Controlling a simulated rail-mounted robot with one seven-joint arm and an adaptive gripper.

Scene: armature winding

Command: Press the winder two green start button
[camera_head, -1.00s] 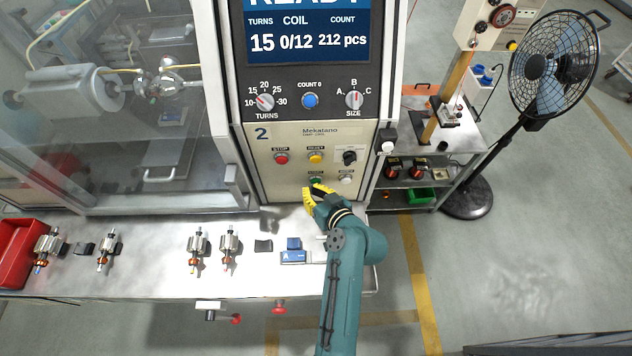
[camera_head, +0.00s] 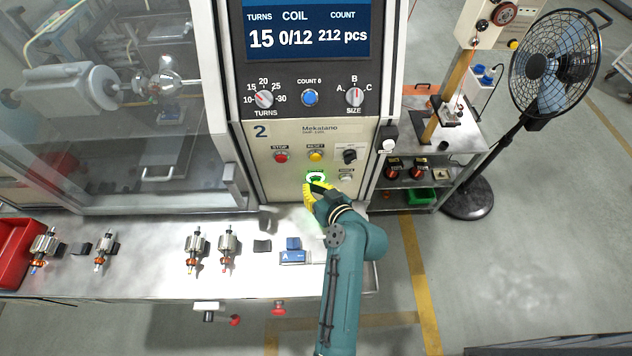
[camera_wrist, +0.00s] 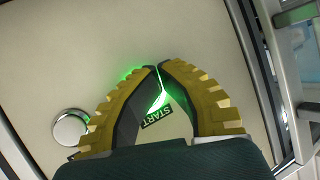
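The winder two panel (camera_head: 285,170) stands upright and carries a blue "2" and the name Mekatano. Its green start button (camera_head: 316,176) glows brightly, low on the panel. My gripper (camera_head: 318,185) is at the button, its yellow fingers covering most of it. In the wrist view my gripper (camera_wrist: 159,66) has its fingertips together, with nothing seen held between them. Green light shows around and between the fingers, beside the START label (camera_wrist: 158,117). The fingertips hide the button there, so the exact contact is not visible.
A red stop button (camera_head: 281,157), a yellow reset button (camera_head: 316,155) and a black rotary knob (camera_head: 349,156) are close above. A silver button (camera_head: 346,178) is just right.

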